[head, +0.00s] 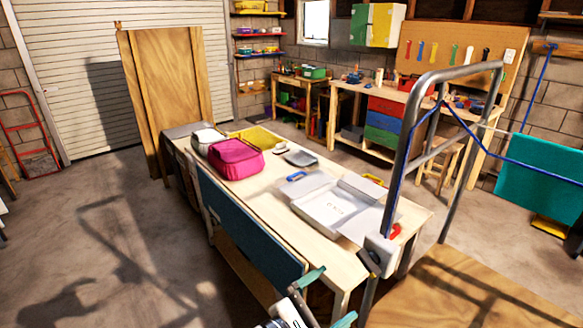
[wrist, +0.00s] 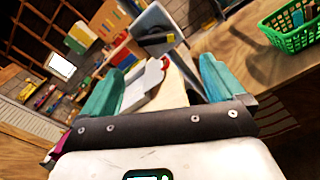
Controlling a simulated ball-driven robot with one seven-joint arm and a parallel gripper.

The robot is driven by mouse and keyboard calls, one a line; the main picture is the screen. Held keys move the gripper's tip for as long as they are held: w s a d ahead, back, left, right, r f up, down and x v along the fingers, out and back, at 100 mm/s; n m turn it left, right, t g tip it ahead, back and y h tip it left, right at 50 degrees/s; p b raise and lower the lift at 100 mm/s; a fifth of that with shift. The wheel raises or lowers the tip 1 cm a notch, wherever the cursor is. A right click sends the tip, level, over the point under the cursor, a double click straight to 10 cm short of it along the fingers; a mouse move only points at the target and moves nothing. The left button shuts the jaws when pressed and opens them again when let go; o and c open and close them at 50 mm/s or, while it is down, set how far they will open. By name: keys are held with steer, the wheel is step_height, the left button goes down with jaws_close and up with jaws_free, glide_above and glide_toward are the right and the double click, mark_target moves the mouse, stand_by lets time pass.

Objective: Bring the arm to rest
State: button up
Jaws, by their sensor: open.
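My gripper (head: 330,296) shows at the bottom of the head view, with two teal fingers spread apart. It is near the front end of the wooden table (head: 345,272). In the wrist view, the teal fingers of my gripper (wrist: 160,84) stand wide apart with nothing held between them. The table top, with a white open box, shows beyond the fingers. Most of my arm is out of the head view.
A white tray-like box (head: 325,208), a pink bag (head: 236,157) and a yellow tray (head: 256,138) are on the table. A grey metal rail (head: 400,165) rises on the right. A green basket (wrist: 291,27) shows in the wrist view.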

steer(key=s+d+f+m+g+y+b, duration=0.1)
steer(key=s+d+f+m+g+y, duration=0.55)
steer(key=s+d+f+m, duration=0.6)
steer(key=s+d+f+m+g+y, duration=0.1)
steer(key=s+d+f+m+y, duration=0.1)
steer(key=s, duration=0.7)
steer(key=s+d+f+m+g+y+b, duration=0.1)
steer(key=s+d+f+m+g+y, duration=0.1)
steer(key=s+f+m+y, duration=0.3)
steer(key=s+d+f, duration=0.1)
steer(key=s, duration=0.3)
steer(key=shift+s+d+y, duration=0.15)
steer(key=shift+d+y, duration=0.05)
steer(key=shift+y, duration=0.15)
